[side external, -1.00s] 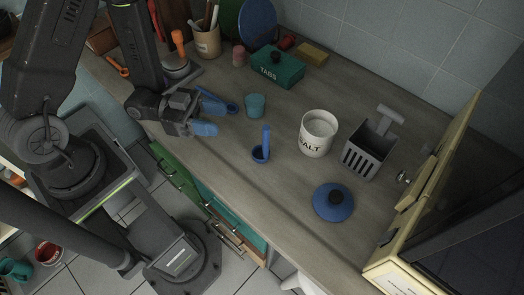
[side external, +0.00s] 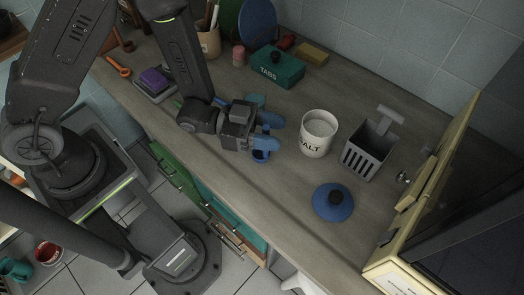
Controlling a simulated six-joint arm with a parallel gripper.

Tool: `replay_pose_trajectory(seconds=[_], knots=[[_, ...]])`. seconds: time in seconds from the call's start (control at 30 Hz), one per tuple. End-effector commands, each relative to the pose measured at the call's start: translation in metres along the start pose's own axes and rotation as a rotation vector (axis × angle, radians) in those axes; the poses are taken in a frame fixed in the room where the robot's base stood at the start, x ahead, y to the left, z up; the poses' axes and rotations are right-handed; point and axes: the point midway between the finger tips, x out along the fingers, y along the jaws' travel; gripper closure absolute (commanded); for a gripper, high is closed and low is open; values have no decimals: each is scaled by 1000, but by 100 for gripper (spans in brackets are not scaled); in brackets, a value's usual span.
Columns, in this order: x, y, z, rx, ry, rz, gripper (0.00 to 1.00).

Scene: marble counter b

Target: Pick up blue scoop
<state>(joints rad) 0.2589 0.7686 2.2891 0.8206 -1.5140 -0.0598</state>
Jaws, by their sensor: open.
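The blue scoop (side external: 261,156) is on the wooden counter, left of the white SALT canister (side external: 315,146). Its bowl shows just below my gripper's lower finger, and part of its upright handle shows between the fingers. My gripper (side external: 269,132) is open, with its blue fingertips pointing right and the scoop's handle in or over the gap. I cannot tell whether either finger touches the handle. My gripper's lower finger hides part of the scoop.
A grey slotted holder (side external: 364,158) and a blue lid (side external: 333,208) are to the right. A green TABS box (side external: 277,70) is at the back. The counter's front is clear.

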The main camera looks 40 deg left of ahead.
Motion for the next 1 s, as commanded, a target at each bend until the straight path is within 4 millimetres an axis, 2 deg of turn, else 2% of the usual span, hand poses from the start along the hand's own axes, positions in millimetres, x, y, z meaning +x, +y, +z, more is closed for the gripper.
replay_pose_trajectory(seconds=[0.1,0.3,0.8,1.0], knots=[[7,0,0,-2,-1,1,53],[7,0,0,-2,-2,0,53],[6,0,0,-2,-1,0,100],[6,0,0,-1,-1,0,100]])
